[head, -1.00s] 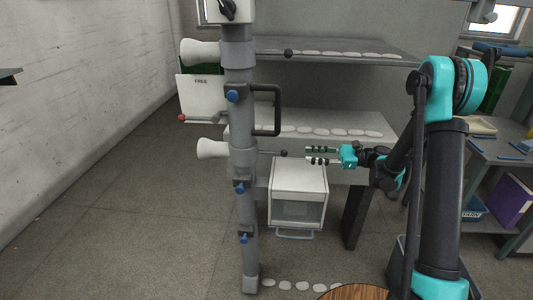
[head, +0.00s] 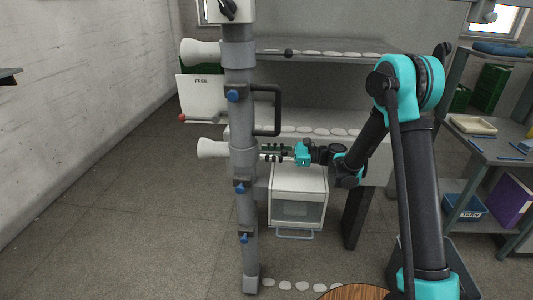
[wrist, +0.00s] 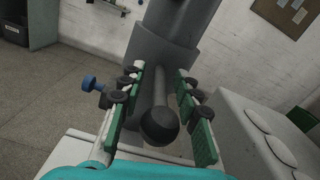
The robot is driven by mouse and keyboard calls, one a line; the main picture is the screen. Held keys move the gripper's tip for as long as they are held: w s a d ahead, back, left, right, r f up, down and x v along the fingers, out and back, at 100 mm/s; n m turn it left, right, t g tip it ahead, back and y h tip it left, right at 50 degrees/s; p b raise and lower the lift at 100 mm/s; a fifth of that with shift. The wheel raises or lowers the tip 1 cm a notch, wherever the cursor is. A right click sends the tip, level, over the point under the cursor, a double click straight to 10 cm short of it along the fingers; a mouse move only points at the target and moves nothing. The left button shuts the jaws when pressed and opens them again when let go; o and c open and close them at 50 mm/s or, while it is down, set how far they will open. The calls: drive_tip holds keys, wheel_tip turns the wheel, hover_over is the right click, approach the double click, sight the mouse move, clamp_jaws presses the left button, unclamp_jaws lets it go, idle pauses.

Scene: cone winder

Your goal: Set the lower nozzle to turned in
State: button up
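The lower nozzle (head: 212,149) is a white flared cone on the left side of the grey column (head: 243,165), pointing left. A rod with a black ball knob (wrist: 160,125) runs out from the column toward me in the wrist view. My gripper (head: 264,152) is at the column's right side, level with the lower nozzle. In the wrist view my gripper (wrist: 160,72) is open, its green-padded fingers on either side of the rod and knob, with gaps visible. In the head view the fingers mostly hide the knob.
The upper nozzle (head: 200,52) points left higher up. A black handle (head: 277,110) sticks out above my gripper, and a white box (head: 298,190) stands below it. Blue knobs (head: 233,96) dot the column. A shelf unit (head: 490,150) stands at right.

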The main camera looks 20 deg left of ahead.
drive_tip(key=shift+s+a, duration=0.1)
drive_tip(key=shift+a, duration=0.35)
drive_tip(key=shift+c, duration=0.2)
clamp_jaws()
